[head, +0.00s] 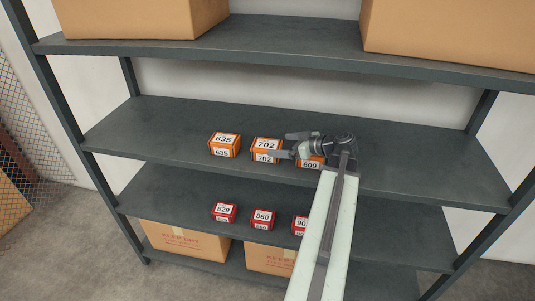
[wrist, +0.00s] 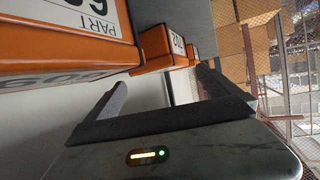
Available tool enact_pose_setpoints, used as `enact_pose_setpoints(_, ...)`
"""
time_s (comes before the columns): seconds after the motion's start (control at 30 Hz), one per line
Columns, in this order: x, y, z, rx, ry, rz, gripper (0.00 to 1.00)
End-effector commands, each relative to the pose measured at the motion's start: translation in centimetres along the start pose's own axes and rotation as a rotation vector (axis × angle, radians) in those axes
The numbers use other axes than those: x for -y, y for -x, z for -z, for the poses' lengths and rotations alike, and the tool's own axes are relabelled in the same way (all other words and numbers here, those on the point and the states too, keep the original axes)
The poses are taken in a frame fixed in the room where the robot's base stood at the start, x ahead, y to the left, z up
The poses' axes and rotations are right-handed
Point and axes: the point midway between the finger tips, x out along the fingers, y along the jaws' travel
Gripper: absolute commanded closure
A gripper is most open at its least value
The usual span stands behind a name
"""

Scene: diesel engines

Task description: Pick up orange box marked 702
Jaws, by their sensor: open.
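The orange box marked 702 (head: 266,145) sits on the middle shelf, between two other orange boxes, with white labels on its top and front. It also shows in the wrist view (wrist: 157,60), beyond the nearer orange box. My gripper (head: 281,145) is at the right of the 702 box, with its fingers pointing left. The fingers (wrist: 160,80) are spread apart in the wrist view with nothing between them. In the head view a lower finger overlaps the right edge of the 702 box; I cannot tell if they touch.
The orange box 635 (head: 223,147) stands left of it. The orange box 609 (head: 309,163) is partly hidden under my gripper. Red boxes 829 (head: 224,212) and 860 (head: 262,218) are on the shelf below. The middle shelf (head: 150,125) is clear at the left.

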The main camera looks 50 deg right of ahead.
Motion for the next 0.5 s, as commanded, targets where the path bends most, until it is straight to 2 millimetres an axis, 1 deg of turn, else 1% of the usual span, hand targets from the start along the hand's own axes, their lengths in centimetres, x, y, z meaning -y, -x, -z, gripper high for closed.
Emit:
enact_pose_setpoints(0.07,-0.1,-0.1,0.0,0.0,0.0,-0.001,0.0)
enact_pose_setpoints(0.13,0.0,-0.7,-0.1,0.0,0.0,-0.001,0.0)
enact_pose_setpoints(0.3,0.1,-3.7,-0.2,0.0,0.001,0.0,0.0)
enact_pose_setpoints(0.4,0.1,-5.0,-0.1,0.0,-0.001,-0.001,0.0)
enact_pose_setpoints(0.5,0.1,-5.1,0.1,0.0,-0.001,-0.003,0.0)
